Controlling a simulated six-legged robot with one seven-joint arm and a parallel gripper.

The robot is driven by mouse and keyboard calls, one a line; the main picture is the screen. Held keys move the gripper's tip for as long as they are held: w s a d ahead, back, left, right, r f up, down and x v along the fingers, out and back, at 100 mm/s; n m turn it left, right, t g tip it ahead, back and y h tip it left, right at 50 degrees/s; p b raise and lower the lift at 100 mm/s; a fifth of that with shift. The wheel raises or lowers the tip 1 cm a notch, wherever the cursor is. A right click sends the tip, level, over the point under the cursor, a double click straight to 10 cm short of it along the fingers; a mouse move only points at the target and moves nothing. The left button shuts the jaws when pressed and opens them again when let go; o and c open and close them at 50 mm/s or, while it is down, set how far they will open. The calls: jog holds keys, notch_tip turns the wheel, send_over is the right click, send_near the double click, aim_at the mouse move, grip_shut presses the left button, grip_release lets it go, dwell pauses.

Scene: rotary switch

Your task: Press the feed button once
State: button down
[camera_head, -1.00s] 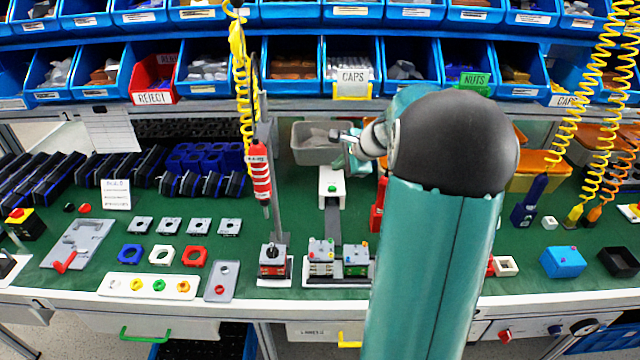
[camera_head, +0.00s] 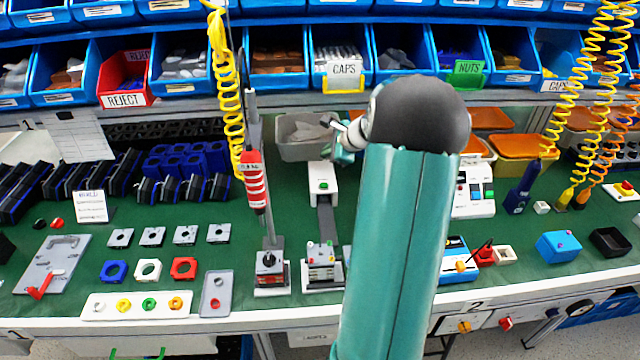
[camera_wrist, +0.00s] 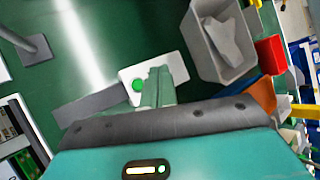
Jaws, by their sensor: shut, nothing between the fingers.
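The feed button is a green round button (camera_head: 323,186) on a small white box (camera_head: 322,176) at the back of the green bench, at the end of a grey strip. In the wrist view the green button (camera_wrist: 138,86) shows on the white box (camera_wrist: 171,67), just left of my fingertips. My gripper (camera_head: 333,124) is shut and empty, and in the head view it appears above and behind the box. In the wrist view my closed fingers (camera_wrist: 158,78) overlap the box's face. I cannot tell the height gap; no contact with the button shows.
A grey bin (camera_head: 299,136) with grey parts stands right behind the white box. A red-and-white hanging tool (camera_head: 256,182) on a yellow coil is at left. Fixtures (camera_head: 322,262) stand at the front end of the grey strip (camera_head: 328,220). Blue part bins line the back.

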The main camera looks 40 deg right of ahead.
aim_at(327, 186)
jog(key=shift+f, duration=4.4)
jog(key=shift+f, duration=0.4)
jog(key=shift+f, duration=0.45)
jog(key=shift+r, duration=0.9)
